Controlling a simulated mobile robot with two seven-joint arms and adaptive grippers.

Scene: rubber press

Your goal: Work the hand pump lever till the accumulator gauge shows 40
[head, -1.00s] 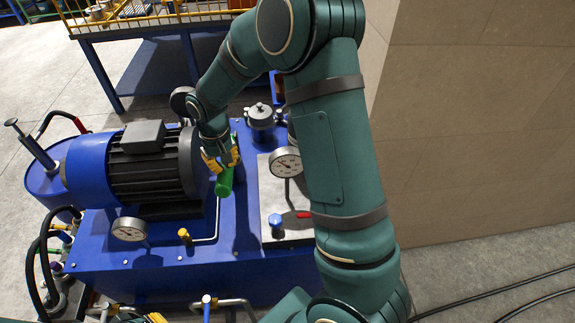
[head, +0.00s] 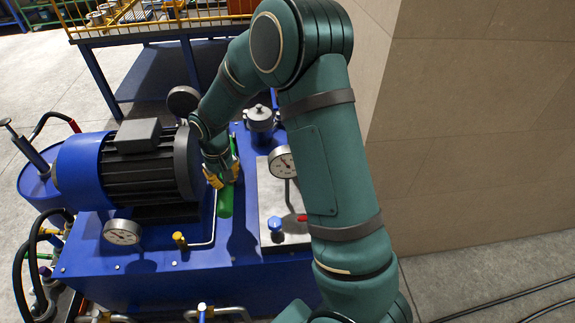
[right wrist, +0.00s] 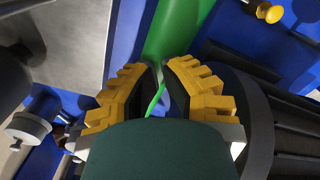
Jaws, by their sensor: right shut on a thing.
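The pump lever has a green grip (head: 226,201), standing over the blue power unit between the motor and the steel plate. My right gripper (head: 223,175), with yellow fingers, is shut on the upper part of this grip. In the right wrist view the gripper (right wrist: 164,78) closes on the green grip (right wrist: 180,28). One white dial gauge (head: 282,163) stands beside my forearm, and another (head: 122,232) sits at the front left below the motor. Their readings are too small to tell, and no label shows which is the accumulator gauge. My left gripper is out of view.
The dark motor (head: 150,170) lies close to the left of the gripper. A blue knob (head: 274,223) rises from the steel plate (head: 266,205), right of the lever. A yellow-capped valve (head: 179,240) stands in front. A beige wall (head: 480,140) fills the right.

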